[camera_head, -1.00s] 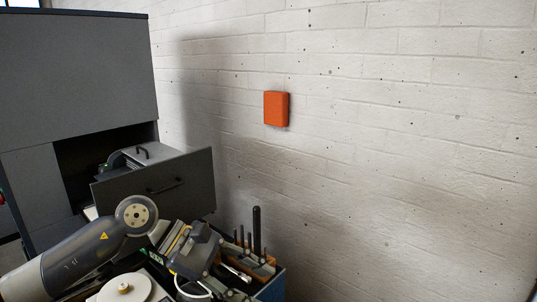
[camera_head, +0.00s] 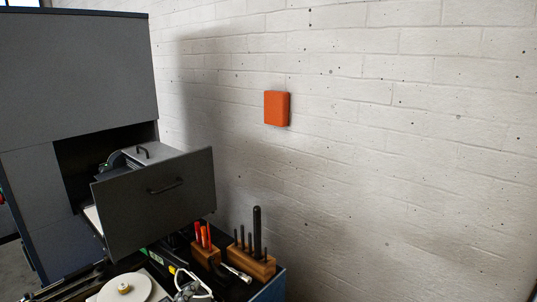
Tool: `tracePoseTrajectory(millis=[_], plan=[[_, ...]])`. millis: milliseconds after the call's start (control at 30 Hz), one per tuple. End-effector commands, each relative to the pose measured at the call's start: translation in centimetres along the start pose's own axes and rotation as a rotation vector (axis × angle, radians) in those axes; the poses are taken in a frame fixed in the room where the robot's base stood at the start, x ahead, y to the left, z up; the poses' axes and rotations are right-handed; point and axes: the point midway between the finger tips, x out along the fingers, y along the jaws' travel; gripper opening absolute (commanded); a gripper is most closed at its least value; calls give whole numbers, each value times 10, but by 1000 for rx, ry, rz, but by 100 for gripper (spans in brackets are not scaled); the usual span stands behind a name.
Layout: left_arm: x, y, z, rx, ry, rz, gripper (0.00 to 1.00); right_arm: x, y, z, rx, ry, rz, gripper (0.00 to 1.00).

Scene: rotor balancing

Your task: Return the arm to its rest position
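Neither of my arms nor either gripper shows in the head view at this moment. The dark grey drawer (camera_head: 130,205) of the tall cabinet (camera_head: 75,65) stands pulled out, with its handle on the front panel. Inside the drawer there is a grey device with a handle on top (camera_head: 145,155). A white disc (camera_head: 125,290) with a brass-coloured centre lies at the bottom edge and is partly cut off.
A wooden block (camera_head: 255,264) holds several dark tools upright, and a smaller block beside it holds red-handled tools (camera_head: 201,234). An orange box (camera_head: 276,108) hangs on the white brick wall (camera_head: 400,150).

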Motion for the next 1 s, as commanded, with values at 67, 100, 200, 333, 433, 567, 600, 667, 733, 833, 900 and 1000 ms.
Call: tracePoseTrajectory(millis=[67, 100, 200, 333, 433, 567, 600, 667, 733, 833, 900, 1000], plan=[[-25, 35, 48, -168, -175, 110, 43, 0, -1, 0, 0, 0, -1, 40], [-39, 51, 68, -242, -258, 157, 43, 0, -1, 0, 1, 0, -1, 40], [-78, 88, 109, -397, -448, 259, 43, 0, -2, 0, 1, 1, -3, 40], [-127, 124, 141, -544, -649, 358, 43, 0, -4, -1, 2, 1, -5, 40], [-164, 145, 158, -629, -781, 417, 43, 0, -5, -1, 3, 0, -5, 40], [-210, 167, 171, -722, -940, 482, 43, 0, -5, 0, 3, 0, -5, 40], [-225, 174, 174, -748, -988, 500, 43, 0, -5, 0, 3, 0, -5, 40], [-208, 190, 188, -737, -978, 498, 43, 6, -5, 0, 2, 1, -5, 40], [-200, 205, 200, -733, -984, 503, 43, 9, -5, 1, 2, -1, -5, 40], [-189, 230, 219, -729, -992, 509, 43, 14, -5, 3, 2, -4, -6, 40], [-182, 250, 235, -726, -1000, 515, 43, 19, -5, 4, 2, -4, -5, 40], [-172, 283, 261, -722, -1011, 524, 43, 26, -5, 4, 2, -4, -5, 40]])
